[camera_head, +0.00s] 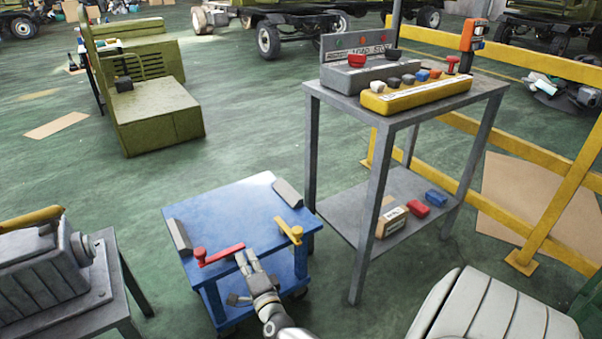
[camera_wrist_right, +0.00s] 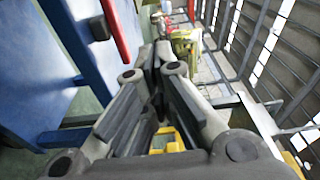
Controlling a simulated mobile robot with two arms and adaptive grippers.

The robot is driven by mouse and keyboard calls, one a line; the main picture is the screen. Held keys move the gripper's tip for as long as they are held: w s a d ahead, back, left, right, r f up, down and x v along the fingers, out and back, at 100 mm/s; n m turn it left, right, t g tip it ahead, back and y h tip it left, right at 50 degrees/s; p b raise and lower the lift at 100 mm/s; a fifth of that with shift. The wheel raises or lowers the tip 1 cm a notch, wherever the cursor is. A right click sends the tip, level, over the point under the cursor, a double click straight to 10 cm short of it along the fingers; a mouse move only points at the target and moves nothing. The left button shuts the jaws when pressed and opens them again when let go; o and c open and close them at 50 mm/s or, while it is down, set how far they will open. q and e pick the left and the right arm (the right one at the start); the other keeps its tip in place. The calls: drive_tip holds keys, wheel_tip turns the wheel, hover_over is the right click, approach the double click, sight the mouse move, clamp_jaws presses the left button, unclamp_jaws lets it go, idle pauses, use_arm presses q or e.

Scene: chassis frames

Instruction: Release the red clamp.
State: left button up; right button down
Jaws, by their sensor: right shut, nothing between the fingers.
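The red clamp (camera_head: 218,255) sits at the near left edge of the blue cart (camera_head: 232,212), its bar pointing right and its round knob at the left end. My right gripper (camera_head: 246,257) is shut and empty, close to the right end of the red bar; I cannot tell whether they touch. In the wrist view the red bar (camera_wrist_right: 119,27) is left of the closed fingertips (camera_wrist_right: 151,55). A yellow clamp (camera_head: 290,231) sits at the cart's right edge. My left gripper is out of view.
Grey angled blocks stand on the cart at the left (camera_head: 180,237) and back right (camera_head: 288,192). A grey table (camera_head: 330,93) with a yellow switch box (camera_head: 420,95) stands right of the cart. An engine (camera_head: 40,265) rests on a bench at the left.

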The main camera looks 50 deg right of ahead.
use_arm(q)
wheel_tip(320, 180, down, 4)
drive_tip(key=b, duration=0.4)
use_arm(e)
drive_tip(key=w+d+n+t+y, duration=0.1)
drive_tip(key=d+n+y, duration=0.25)
drive_tip(key=d, duration=0.25)
drive_tip(key=s+p, duration=0.2)
drive_tip(key=s, duration=0.8)
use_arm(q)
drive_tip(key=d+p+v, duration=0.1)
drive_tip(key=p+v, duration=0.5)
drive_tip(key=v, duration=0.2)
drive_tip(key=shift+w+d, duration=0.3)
use_arm(e)
drive_tip(key=s+a+f+n+g+y, duration=0.2)
drive_tip(key=s+f+n+g, duration=0.3)
drive_tip(key=s+f, duration=0.3)
wheel_tip(320, 180, down, 4)
drive_tip(key=shift+f+n, duration=0.1)
drive_tip(key=shift+n, duration=0.55)
drive_tip(key=shift+a, duration=0.1)
